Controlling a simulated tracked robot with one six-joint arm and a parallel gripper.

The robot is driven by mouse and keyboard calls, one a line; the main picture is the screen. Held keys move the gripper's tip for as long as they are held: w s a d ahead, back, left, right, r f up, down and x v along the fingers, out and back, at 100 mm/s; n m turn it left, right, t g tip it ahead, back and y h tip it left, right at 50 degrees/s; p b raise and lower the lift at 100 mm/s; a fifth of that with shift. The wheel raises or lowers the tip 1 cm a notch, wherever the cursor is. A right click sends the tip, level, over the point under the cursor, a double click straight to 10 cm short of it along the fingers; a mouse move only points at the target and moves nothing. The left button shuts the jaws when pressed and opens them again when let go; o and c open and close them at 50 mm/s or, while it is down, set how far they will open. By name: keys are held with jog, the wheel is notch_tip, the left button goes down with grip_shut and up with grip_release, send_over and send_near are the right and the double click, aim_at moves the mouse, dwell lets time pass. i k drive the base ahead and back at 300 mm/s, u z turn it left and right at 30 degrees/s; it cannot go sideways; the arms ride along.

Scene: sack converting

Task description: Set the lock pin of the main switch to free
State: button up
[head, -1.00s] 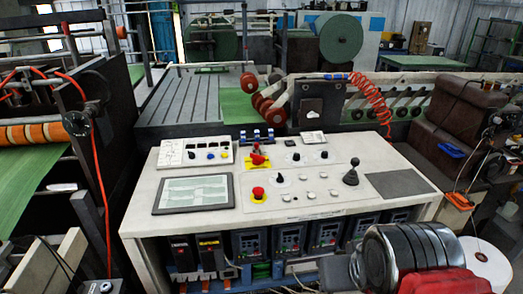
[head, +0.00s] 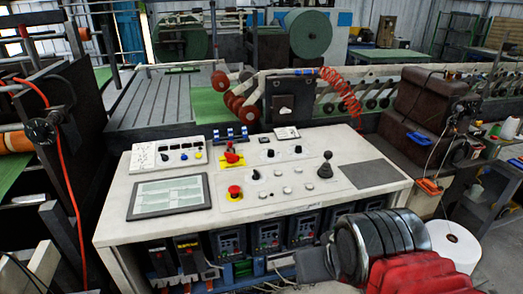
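The main switch (head: 232,155) appears to be the red rotary handle on a yellow plate, near the back middle of the white control console (head: 110,225). Its lock pin is too small to make out, so I cannot tell its position. My gripper is not in view. Only thick dark and red arm parts, seemingly mine, show at the lower right, in front of the console and apart from the switch.
A tilted screen (head: 168,196) and a white knob panel (head: 180,153) lie left of the switch. A black joystick (head: 325,167) stands to the right. Drive units (head: 268,236) sit under the console top. A white roll (head: 453,245) stands at right. A red hose (head: 60,180) hangs at left.

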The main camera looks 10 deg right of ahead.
aim_at(230, 144)
jog(key=k, duration=0.65)
jog(key=u, duration=0.3)
jog(key=i, duration=1.5)
jog(key=z, duration=0.05)
